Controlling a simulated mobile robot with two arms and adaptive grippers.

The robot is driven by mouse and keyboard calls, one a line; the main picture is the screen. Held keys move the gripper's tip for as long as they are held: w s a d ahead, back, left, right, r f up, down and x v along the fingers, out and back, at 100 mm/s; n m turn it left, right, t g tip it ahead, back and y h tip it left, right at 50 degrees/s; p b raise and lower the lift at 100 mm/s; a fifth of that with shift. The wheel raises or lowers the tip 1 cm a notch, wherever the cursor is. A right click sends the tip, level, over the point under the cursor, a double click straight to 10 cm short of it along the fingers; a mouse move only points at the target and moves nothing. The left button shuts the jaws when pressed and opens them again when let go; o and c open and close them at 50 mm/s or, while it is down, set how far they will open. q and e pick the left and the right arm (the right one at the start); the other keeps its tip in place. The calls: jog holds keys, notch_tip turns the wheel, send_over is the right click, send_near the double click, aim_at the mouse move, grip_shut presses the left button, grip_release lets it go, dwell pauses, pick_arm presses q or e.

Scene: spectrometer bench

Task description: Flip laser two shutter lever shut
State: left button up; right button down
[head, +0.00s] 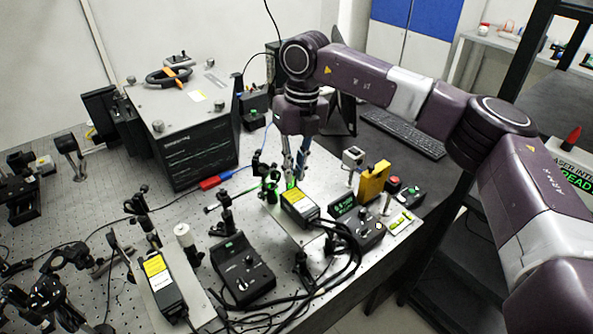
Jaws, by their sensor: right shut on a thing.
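My right gripper (293,178) reaches down from above, fingers close together, at the far end of a laser head with a yellow label (300,207). It is shut on a small part there, apparently the shutter lever, which is mostly hidden by the fingertips. A green glow shows beside the fingertips. A second laser head with a yellow label (160,278) lies on a plate at the lower left. I cannot read which laser is number two. My left gripper is not in view.
Small optics mounts (268,186) stand just left of my right gripper. A yellow block (373,182) and control boxes stand to its right. A black controller (243,271) and looped cables lie in front. A large grey-topped instrument (180,95) stands behind left.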

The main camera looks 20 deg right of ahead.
aim_at(292, 186)
jog(key=shift+s+a+t+h, duration=0.1)
jog(key=shift+a+t+h, duration=0.25)
jog(key=shift+h, duration=0.25)
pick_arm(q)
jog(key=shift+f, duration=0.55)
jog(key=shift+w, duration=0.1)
pick_arm(e)
jog(key=c, duration=2)
grip_release()
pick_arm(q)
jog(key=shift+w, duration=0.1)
pick_arm(e)
jog(key=shift+o, duration=0.2)
notch_tip(292, 186, up, 12)
jog(key=shift+s, duration=0.3)
